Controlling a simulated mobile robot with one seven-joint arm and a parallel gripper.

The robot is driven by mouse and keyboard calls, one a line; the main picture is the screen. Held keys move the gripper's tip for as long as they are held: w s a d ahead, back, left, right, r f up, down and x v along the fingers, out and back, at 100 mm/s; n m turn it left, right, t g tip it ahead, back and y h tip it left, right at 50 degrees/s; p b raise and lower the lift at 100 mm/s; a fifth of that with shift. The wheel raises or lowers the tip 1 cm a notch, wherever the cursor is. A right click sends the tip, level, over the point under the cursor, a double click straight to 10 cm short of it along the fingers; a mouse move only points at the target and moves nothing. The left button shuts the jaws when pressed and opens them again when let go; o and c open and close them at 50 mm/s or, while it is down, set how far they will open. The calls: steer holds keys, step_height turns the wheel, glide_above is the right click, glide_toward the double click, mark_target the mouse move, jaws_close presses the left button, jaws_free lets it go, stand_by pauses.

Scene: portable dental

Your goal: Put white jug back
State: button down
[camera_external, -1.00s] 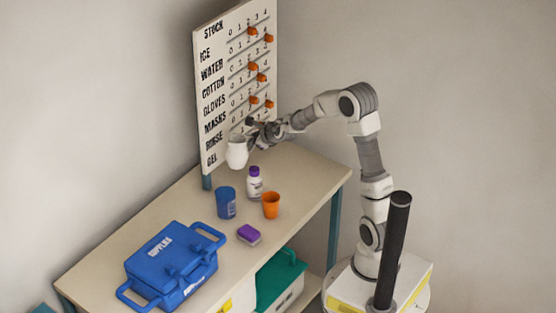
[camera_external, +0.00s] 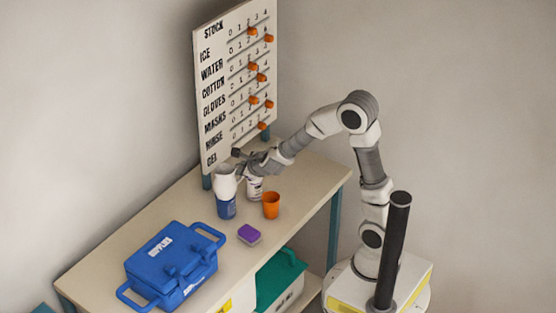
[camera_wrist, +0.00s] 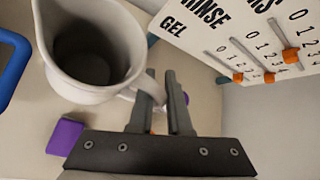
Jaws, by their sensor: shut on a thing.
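My gripper (camera_wrist: 160,82) is shut on the jug's handle, at the jug's right side. I cannot tell how far the jug's base is above the table.
The table (camera_external: 187,222) also holds a white bottle (camera_external: 255,188) partly hidden by my gripper, an orange cup (camera_external: 271,205), a purple sponge-like block (camera_external: 249,234) and a blue supplies case (camera_external: 172,266). The stock board (camera_external: 236,85) stands behind. Bare tabletop shows left of the jug.

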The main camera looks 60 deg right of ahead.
steer(key=shift+s+a, duration=0.35)
steer(key=shift+s, duration=0.3)
steer(key=shift+s+d+h+p, duration=0.15)
steer(key=shift+s+h+p, duration=0.15)
steer(key=shift+s, duration=0.05)
steer(key=s+d+m+g+h+p, duration=0.2)
steer(key=d+m, duration=0.1)
steer(key=d, duration=0.5)
steer(key=s+d+m+g+h+p, duration=0.1)
steer(key=s+d+m+h+p, duration=0.15)
steer(key=d, duration=0.65)
steer(key=s+d+f+m+g+h+p, duration=0.1)
steer(key=s+d+m+g+h+p, duration=0.1)
steer(key=s+d+m+g, duration=0.9)
steer(key=w+f+t, duration=0.1)
steer(key=w+f, duration=0.1)
steer(key=f, duration=0.1)
steer(key=w+a+f+n+t, duration=0.1)
steer(key=w+f, duration=0.2)
steer(key=f, duration=0.1)
steer(key=w+a+f+n+t+b, duration=0.1)
steer(key=w+f, duration=0.2)
steer(key=f, duration=0.1)
steer(key=shift+w+a+f, duration=0.2)
steer(key=shift+w+f, duration=0.05)
